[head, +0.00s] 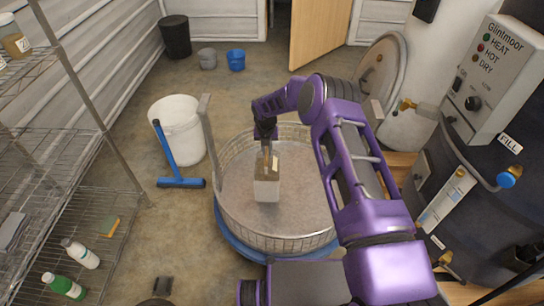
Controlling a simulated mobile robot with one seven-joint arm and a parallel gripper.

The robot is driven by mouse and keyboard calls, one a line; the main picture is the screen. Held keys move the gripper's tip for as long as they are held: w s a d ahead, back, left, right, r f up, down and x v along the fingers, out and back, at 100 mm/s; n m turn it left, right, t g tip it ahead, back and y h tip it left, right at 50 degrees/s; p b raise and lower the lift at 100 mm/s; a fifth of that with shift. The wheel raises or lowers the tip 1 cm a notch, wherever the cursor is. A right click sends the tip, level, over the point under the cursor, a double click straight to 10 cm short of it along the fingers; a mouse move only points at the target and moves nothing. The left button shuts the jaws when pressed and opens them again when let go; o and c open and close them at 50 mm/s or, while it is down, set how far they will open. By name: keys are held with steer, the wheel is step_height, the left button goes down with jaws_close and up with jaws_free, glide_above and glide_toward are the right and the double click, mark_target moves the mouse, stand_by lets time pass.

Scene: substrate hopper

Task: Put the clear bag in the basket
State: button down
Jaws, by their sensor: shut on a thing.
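The clear bag (267,188) is a pale, boxy block with a brownish upper part. It hangs upright below my gripper (267,152), which is shut on its top. The round wire basket (285,243) has a low mesh wall and a flat greyish floor. The bag shows inside the basket's outline, left of its middle. I cannot tell whether its bottom touches the floor or is held above it. My gripper and wrist hide part of the basket's back rim, and my purple arm hides its right side.
A tall upright post (209,135) stands at the basket's left edge. A white bucket (178,130) and blue squeegee (181,183) are to the left. A wire shelf (75,215) holds bottles farther left. A control box (490,75) and dark vessel stand at right.

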steer(key=shift+w+f+b, duration=0.15)
steer(key=shift+f+b, duration=0.2)
steer(key=shift+f, duration=2.5)
steer(key=c, duration=1.3)
jaws_free()
steer(key=shift+f, duration=0.25)
steer(key=shift+c, duration=0.2)
steer(key=o, duration=0.4)
steer(key=shift+o, duration=0.2)
steer(key=r, duration=0.4)
steer(key=s+r+p, duration=0.1)
steer(key=r, duration=0.3)
steer(key=s+r+p, duration=0.1)
steer(key=r, duration=0.3)
steer(key=shift+r, duration=0.1)
